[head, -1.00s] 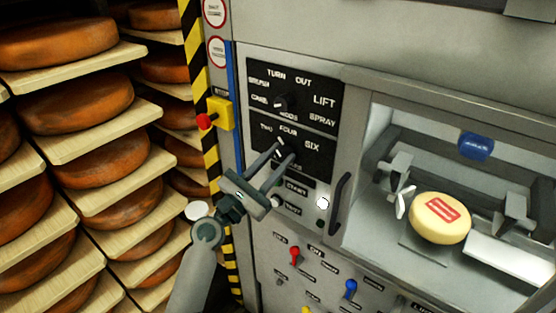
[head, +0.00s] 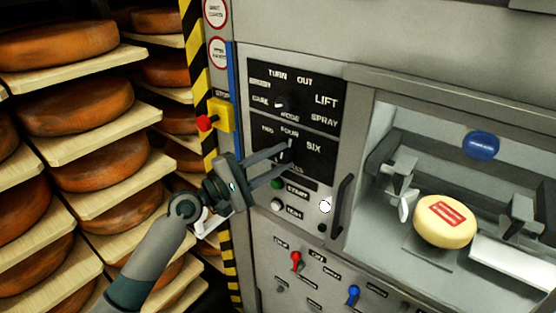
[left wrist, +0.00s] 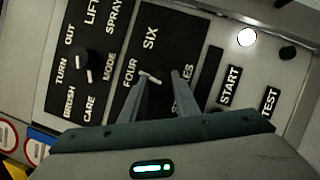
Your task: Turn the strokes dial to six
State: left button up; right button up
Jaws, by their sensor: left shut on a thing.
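The strokes dial (head: 290,154) is a small dark knob with a white pointer on the lower black panel (head: 318,163), labelled two, four and six. My left gripper (head: 286,164) reaches in from the left, its two fingers closed around the knob. In the left wrist view, the fingers (left wrist: 178,82) stand over the panel beside the word strokes. The white pointer (left wrist: 150,78) shows near the left finger's tip, close to the four label; its exact setting is hard to tell. The fingers hide most of the knob. My right gripper is not in view.
Above is the mode dial (head: 281,104). Below are the start button (head: 277,183) and test button (head: 277,205). A dark door handle (head: 342,205) stands to the right, beside a chamber holding a cheese wheel (head: 445,222). Cheese shelves (head: 90,140) fill the left.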

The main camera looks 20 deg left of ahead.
pick_arm(q)
jog(key=m, duration=0.2)
jog(key=m+g+p, duration=0.1)
jog(key=m, duration=0.1)
jog(key=shift+r+g, duration=0.2)
jog(key=shift+g, duration=0.1)
jog(key=shift+f+m+g+y+p, duration=0.1)
jog(key=shift+m+g+y+p, duration=0.5)
jog(key=shift+m+p, duration=0.9)
jog(key=o, duration=1)
jog(key=shift+s, duration=0.1)
